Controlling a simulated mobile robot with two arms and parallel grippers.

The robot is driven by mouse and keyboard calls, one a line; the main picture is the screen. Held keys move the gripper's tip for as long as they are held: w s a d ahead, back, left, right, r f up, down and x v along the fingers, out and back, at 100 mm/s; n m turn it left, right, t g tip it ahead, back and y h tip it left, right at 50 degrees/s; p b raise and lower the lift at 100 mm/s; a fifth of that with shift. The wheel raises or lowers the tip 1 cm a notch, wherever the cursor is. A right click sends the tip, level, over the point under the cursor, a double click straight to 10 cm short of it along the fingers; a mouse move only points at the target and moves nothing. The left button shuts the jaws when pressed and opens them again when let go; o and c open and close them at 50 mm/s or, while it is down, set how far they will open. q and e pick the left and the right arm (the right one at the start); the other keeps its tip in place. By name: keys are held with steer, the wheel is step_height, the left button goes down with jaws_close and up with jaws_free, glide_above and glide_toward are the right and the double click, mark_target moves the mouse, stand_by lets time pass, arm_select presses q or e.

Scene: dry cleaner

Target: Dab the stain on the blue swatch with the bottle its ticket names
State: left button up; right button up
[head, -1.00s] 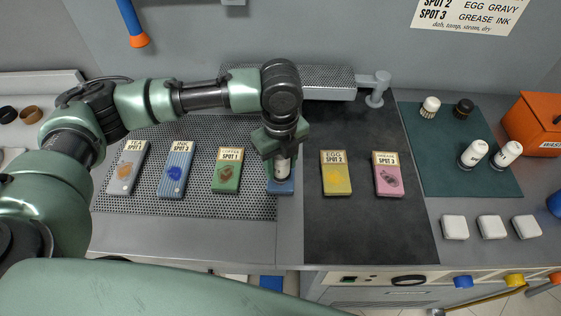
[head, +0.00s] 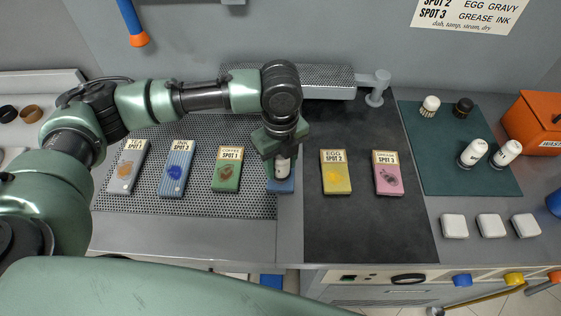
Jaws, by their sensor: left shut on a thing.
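My left gripper (head: 281,140) points down, shut on a white bottle (head: 282,166) with a dark lower end. It is over the plain blue swatch (head: 284,187), which lies by the right edge of the perforated board. The gripper and bottle hide this swatch's ticket and most of its face. I cannot tell whether the bottle touches it. A blue striped swatch (head: 175,174) further left has a dark blue stain and a ticket reading INK SPOT 3. Two more white bottles (head: 472,154) (head: 507,153) are on the green mat. My right gripper is not in view.
A green swatch (head: 227,174) lies close left of the gripper, a yellow one (head: 336,178) to its right, then a pink one (head: 387,180). A metal arm-like board (head: 330,82) is behind. White blocks (head: 454,226) and an orange bin (head: 535,125) are at right.

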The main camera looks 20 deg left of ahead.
arm_select(q)
steer(key=shift+s+f+p, duration=0.1)
steer(key=shift+f+p, duration=0.05)
steer(key=shift+p, duration=0.2)
stand_by(1.4)
step_height(320, 180, up, 7)
steer(key=p, duration=0.8)
